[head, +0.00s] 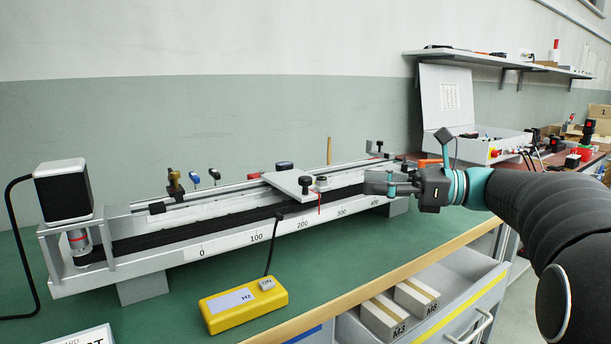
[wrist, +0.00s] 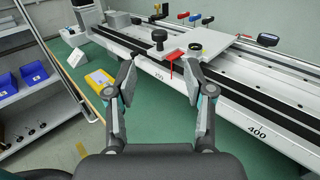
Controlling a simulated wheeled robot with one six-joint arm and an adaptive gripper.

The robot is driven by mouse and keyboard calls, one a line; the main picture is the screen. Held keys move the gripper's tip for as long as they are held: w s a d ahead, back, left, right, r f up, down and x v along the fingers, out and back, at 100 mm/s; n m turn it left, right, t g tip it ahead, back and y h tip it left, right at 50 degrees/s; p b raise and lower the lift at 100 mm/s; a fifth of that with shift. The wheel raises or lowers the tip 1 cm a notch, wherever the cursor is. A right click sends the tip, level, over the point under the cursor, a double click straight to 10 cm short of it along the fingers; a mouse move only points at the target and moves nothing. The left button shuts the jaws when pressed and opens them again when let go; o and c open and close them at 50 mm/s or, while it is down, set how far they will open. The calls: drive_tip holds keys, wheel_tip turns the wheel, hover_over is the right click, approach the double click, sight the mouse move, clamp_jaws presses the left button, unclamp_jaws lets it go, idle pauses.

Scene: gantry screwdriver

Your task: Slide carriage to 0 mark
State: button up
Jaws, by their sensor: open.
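The 0 mark (head: 202,250) is on the white scale near the rail's left end. My gripper (head: 372,183) is open and empty, right of the carriage. In the wrist view its fingertips (wrist: 160,80) are spread, with the knob beyond them, apparently untouched.
A motor (head: 64,190) stands at the rail's left end. A yellow control box (head: 243,304) with a cable lies in front of the rail.

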sight(305, 177)
drive_tip(key=a, duration=0.4)
drive_tip(key=w+a, duration=0.1)
drive_tip(key=a, duration=0.3)
drive_tip(key=w+a, duration=0.1)
drive_tip(key=a, duration=0.4)
drive_tip(key=shift+w+a+b, duration=0.1)
drive_tip(key=shift+w+b, duration=0.15)
drive_tip(key=shift+b, duration=0.05)
clamp_jaws()
